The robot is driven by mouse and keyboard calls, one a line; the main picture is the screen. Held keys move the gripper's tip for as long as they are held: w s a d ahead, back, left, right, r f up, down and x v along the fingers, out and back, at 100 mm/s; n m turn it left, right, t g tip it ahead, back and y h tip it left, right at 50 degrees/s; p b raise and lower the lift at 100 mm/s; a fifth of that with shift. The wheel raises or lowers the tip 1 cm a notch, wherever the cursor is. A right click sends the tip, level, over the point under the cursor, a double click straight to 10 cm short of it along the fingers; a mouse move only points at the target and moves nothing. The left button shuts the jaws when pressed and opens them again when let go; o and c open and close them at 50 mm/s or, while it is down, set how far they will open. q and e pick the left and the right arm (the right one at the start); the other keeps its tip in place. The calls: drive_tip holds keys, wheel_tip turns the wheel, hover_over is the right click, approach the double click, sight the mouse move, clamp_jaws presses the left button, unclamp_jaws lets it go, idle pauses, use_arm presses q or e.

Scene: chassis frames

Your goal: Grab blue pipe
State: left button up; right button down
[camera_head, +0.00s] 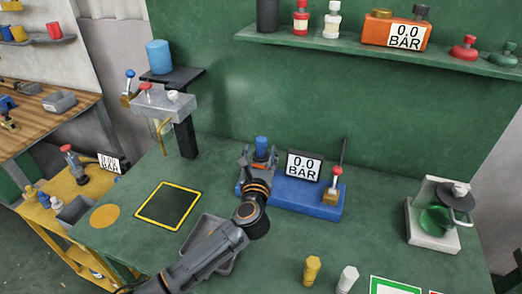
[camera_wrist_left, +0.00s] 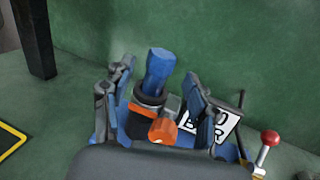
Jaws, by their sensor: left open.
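The blue pipe (camera_head: 262,144) stands upright on the left part of a blue base (camera_head: 308,196) in the head view. In the left wrist view the blue pipe (camera_wrist_left: 158,68) rises from a dark collar with an orange part (camera_wrist_left: 163,131) below it. My left gripper (camera_head: 260,154) is at the pipe, and it also shows in the left wrist view (camera_wrist_left: 158,85). Its fingers are open, one on each side of the pipe, with gaps between. The lower end of the pipe is hidden in the collar. My right gripper is not in view.
A gauge display (camera_head: 304,166) and a red-topped valve (camera_head: 335,183) stand right of the pipe. A grey tray (camera_head: 196,228) lies under my left arm. Yellow (camera_head: 312,268) and white (camera_head: 347,278) fittings stand at the front. A green wall rises behind.

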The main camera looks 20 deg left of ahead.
sight(260, 147)
use_arm(q)
drive_tip(key=x, duration=0.2)
drive_tip(key=p+x, duration=0.1)
drive_tip(key=x, duration=0.1)
drive_tip(key=shift+w+a+f, duration=0.1)
drive_tip(key=shift+w+f, duration=0.1)
drive_tip(key=shift+w, duration=0.2)
drive_tip(key=shift+r, duration=0.1)
clamp_jaws()
